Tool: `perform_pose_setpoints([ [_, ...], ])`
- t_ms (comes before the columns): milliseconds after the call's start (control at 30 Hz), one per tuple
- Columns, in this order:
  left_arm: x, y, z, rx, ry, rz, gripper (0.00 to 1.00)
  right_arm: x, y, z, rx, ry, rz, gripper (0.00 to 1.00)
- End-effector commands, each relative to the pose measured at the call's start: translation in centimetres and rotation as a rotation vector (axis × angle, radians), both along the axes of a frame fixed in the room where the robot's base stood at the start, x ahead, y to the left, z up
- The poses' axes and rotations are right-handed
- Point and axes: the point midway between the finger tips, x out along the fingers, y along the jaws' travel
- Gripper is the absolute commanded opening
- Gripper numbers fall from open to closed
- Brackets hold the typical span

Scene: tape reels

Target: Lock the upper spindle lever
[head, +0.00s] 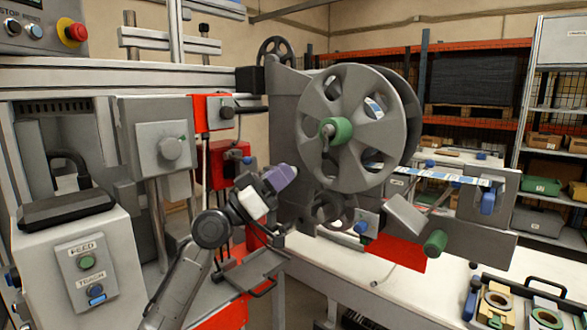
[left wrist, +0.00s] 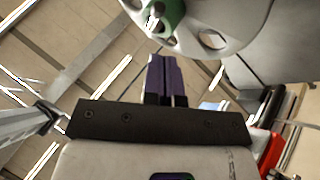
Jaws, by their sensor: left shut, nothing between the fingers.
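The large grey upper reel (head: 382,167) stands upright on the machine. A green hub (head: 340,129) sits at its centre, with a small metal lever (head: 326,138) at the front of the hub. In the left wrist view, the green hub (left wrist: 173,14) and the lever (left wrist: 154,18) show at the top edge, partly cut off. My left gripper (head: 287,174) has purple fingers and is at the lower left of the reel, below the hub and apart from the lever. The fingers (left wrist: 165,75) are together with nothing between them. My right gripper is not in view.
A lower dark reel (head: 336,210) and a red panel (head: 398,252) lie below the large reel. A printed label strip (head: 440,176) runs to the right. A control box (head: 85,262) stands at the left. A white table (head: 335,268) spreads in front.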

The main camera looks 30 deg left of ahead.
Motion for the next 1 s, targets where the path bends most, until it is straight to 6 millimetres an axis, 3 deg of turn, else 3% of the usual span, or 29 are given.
perform_pose_setpoints([
  [200, -1.4, 1.7, -3.5, 0.000, 0.005, -0.001, 0.00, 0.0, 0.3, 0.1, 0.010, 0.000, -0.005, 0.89],
  [433, -2.5, 3.1, -5.9, 0.000, 0.002, -0.001, 0.00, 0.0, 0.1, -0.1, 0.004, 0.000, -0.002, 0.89],
  [1000, -3.1, 3.7, -6.9, 0.001, 0.000, -0.001, 0.00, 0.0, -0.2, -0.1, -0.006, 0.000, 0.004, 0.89],
])
